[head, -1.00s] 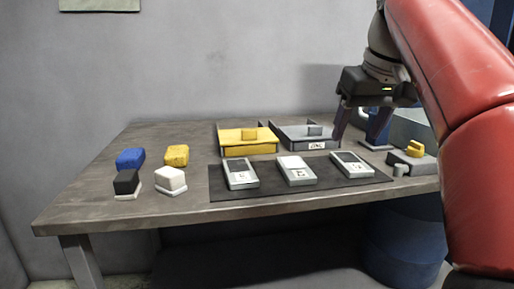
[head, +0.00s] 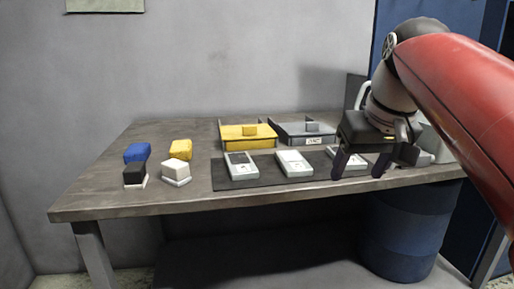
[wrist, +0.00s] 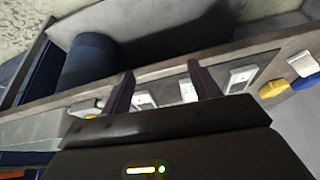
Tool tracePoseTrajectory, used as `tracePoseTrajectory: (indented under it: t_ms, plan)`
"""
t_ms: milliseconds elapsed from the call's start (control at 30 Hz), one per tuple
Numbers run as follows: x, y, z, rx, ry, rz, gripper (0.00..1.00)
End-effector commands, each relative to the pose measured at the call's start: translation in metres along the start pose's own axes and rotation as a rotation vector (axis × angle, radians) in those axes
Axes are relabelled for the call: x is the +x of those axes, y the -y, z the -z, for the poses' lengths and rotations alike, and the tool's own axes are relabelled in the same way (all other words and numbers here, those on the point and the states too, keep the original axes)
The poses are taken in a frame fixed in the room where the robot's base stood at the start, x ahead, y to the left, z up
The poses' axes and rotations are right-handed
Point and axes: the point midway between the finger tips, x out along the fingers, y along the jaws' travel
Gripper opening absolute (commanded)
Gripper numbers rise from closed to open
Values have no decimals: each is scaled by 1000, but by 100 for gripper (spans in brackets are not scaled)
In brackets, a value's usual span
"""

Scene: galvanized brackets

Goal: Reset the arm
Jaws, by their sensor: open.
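My gripper (head: 358,180) hangs open and empty on the red arm, at the right front of the table in the head view. Its dark fingers overlap the rightmost grey device (head: 347,160) in the picture; I see no contact. In the wrist view the two fingers of my gripper (wrist: 163,84) are spread apart, with nothing between them but table edge and devices beyond.
The table (head: 110,205) holds a dark mat (head: 265,180) with several grey devices, a yellow tray (head: 248,142) and a grey tray (head: 304,140). Blue, yellow, black and white blocks stand at left. The table's left front is clear.

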Motion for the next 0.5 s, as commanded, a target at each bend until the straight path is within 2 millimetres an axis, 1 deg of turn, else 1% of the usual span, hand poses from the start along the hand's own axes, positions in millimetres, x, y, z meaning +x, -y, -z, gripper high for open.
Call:
tracePoseTrajectory:
  t_ms: [33, 67, 167, 400, 500]
  plan:
    - [7, 3, -13, 7, -2, -1, 62]
    - [12, 4, -21, 14, -5, -3, 62]
    - [34, 11, -54, 35, -17, -12, 62]
    - [105, 26, -150, 76, -51, -46, 62]
    - [131, 30, -183, 86, -62, -58, 62]
